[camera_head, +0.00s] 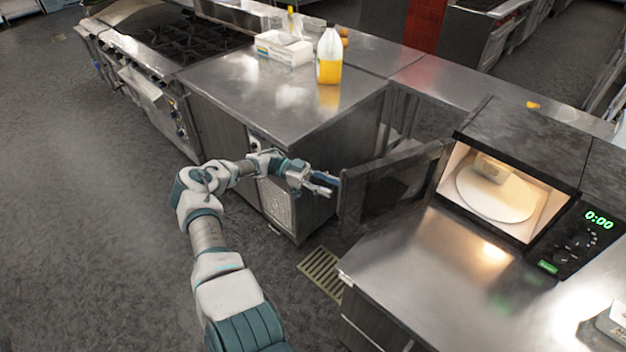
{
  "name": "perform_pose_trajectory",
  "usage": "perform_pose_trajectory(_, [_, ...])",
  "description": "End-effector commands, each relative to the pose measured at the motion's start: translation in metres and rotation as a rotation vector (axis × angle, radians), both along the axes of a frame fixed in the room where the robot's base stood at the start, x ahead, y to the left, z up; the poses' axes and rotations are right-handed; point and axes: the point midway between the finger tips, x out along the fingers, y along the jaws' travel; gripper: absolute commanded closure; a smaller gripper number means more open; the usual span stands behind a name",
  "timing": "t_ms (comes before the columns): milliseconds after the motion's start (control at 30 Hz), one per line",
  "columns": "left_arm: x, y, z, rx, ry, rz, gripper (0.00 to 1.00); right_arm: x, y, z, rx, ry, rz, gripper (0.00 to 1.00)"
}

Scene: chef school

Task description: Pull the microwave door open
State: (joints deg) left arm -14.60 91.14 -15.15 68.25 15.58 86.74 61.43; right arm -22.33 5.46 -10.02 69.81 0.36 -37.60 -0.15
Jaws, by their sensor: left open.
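The microwave (520,145) stands on a steel counter at the right. Its dark door (395,185) is swung wide open to the left, and the lit inside shows a round white plate (495,192) with a pale block-shaped item (491,168) on it. My left gripper (328,184) is open beside the free outer edge of the door. Its fingers point right toward that edge; I cannot tell whether they touch it. My right gripper is not in view.
A steel counter (245,90) behind holds a bottle of orange liquid (329,55) and a white box (284,48). The microwave's counter (430,265) is clear in front. A floor drain (322,273) lies between the counters. A stove (180,40) stands at the back left.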

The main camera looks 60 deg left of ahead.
Motion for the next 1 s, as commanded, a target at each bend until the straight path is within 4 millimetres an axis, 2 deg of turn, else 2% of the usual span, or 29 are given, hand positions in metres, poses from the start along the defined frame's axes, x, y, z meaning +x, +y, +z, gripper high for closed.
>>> perform_pose_trajectory(33, [-0.005,0.012,-0.001,-0.001,-0.003,0.006,0.59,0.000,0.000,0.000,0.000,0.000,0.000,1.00])
perform_pose_trajectory(200, [-0.023,0.046,-0.001,-0.003,-0.006,0.006,0.59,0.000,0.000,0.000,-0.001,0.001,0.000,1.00])
perform_pose_trajectory(333, [-0.030,0.059,-0.001,-0.002,-0.005,0.003,0.59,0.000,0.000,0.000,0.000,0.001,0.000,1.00])
perform_pose_trajectory(500, [-0.035,0.066,-0.002,-0.002,0.001,0.000,0.59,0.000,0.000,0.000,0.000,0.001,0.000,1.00])
perform_pose_trajectory(1000, [-0.035,0.067,-0.002,-0.001,0.003,0.000,0.59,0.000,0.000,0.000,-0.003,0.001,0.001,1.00])
